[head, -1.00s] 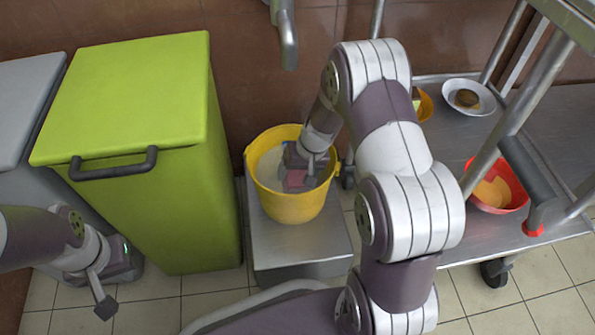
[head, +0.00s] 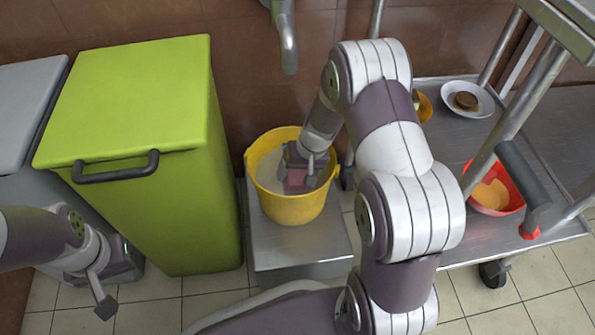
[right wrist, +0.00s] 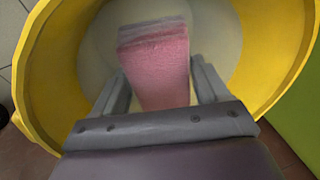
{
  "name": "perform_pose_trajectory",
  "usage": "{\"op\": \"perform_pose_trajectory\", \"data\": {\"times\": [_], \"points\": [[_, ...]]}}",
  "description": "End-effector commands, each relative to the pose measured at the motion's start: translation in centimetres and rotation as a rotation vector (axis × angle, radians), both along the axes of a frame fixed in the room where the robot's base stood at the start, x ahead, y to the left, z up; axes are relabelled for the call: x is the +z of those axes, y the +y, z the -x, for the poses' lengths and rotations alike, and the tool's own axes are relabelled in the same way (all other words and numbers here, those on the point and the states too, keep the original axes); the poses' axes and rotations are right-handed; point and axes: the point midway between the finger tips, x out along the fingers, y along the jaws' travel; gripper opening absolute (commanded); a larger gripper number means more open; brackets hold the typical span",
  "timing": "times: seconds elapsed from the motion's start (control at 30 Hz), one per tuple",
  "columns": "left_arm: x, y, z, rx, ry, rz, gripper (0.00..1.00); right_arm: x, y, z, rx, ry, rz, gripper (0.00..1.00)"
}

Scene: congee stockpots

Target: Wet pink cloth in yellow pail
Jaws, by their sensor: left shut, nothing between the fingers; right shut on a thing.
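The yellow pail (head: 293,208) stands on a low metal stand and holds cloudy, pale liquid. My right gripper (head: 297,178) reaches down inside the pail and is shut on the pink cloth (head: 295,180). In the right wrist view the pink cloth (right wrist: 157,66) lies between the fingers, and its far end looks greyer, as if under the liquid. The pail's yellow wall (right wrist: 50,75) surrounds it there. My left gripper (head: 104,307) is shut and empty at the lower left, in front of the bins and away from the pail.
A green lidded bin (head: 130,100) stands left of the pail, with a grey bin (head: 25,100) beyond it. A tap (head: 286,40) hangs above and behind the pail. A metal trolley at right holds a red bowl (head: 510,178) and a white plate (head: 480,106).

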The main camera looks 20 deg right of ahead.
Motion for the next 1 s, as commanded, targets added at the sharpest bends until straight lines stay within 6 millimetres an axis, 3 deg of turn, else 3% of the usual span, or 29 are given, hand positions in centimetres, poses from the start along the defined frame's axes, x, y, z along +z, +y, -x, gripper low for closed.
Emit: {"op": "perform_pose_trajectory", "data": {"times": [0.1, 1.0], "points": [[1.8, 0.0, 0.0, 0.000, 0.000, 0.000, 0.00, 2.0, 0.0, 0.0, 0.000, -0.001, 0.000, 0.50], [10.5, 0.0, 0.0, 0.000, 0.000, 0.000, 0.00, 11.8, 0.0, 0.0, 0.001, -0.001, 0.000, 0.50]]}}
